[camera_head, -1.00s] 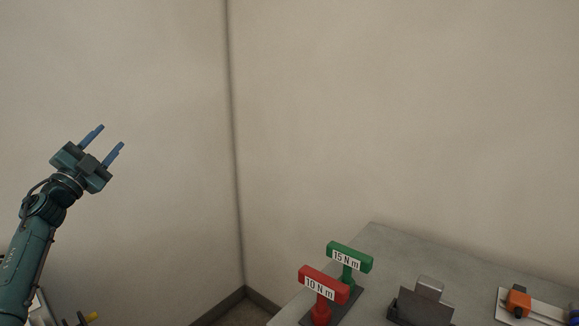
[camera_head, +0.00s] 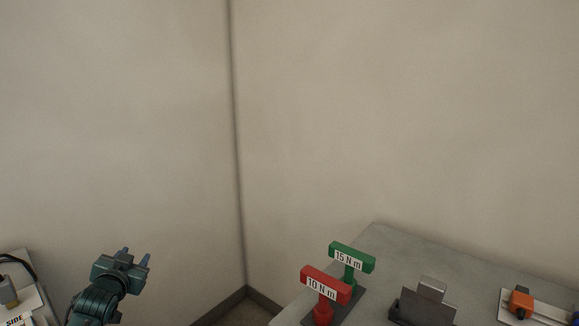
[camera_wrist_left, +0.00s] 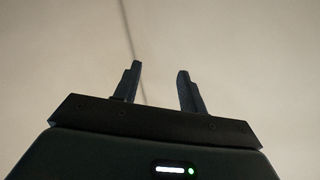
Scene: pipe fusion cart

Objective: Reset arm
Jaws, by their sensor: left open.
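My left gripper (camera_head: 136,255) is low at the left of the head view, with its fingers pointing up. It is open and empty, with a clear gap between the two fingers. In the left wrist view the same gripper (camera_wrist_left: 158,85) shows both dark fingers apart, with only bare wall beyond them. The left gripper touches nothing that I can see. My right gripper is not in these views.
A grey table (camera_head: 390,248) at the right holds a red 10 N m T-handle (camera_head: 325,285), a green 15 N m T-handle (camera_head: 352,257), a dark metal block (camera_head: 428,305) and an orange part (camera_head: 521,302). A white panel (camera_head: 22,300) stands at the far left.

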